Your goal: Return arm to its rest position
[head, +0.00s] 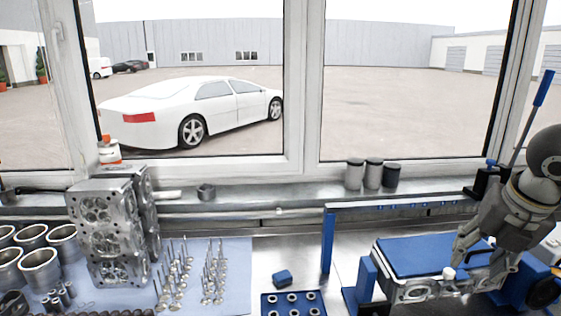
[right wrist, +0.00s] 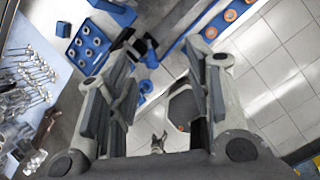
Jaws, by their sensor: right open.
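My right gripper (head: 468,265) is at the right of the head view, pointing down over the blue fixture (head: 412,257) on the bench. Its two fingers also show in the right wrist view (right wrist: 163,60), spread apart with nothing held between them. A metal part (head: 415,291) lies at the front of the blue fixture, close under the fingers. Whether the fingers touch it I cannot tell. My left gripper is not in view.
Metal cylinder heads (head: 105,230) stand at the left, with several valves (head: 212,275) on a pale blue mat (head: 236,255). A blue tray of rings (head: 292,304) and a blue post (head: 328,240) stand mid-bench.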

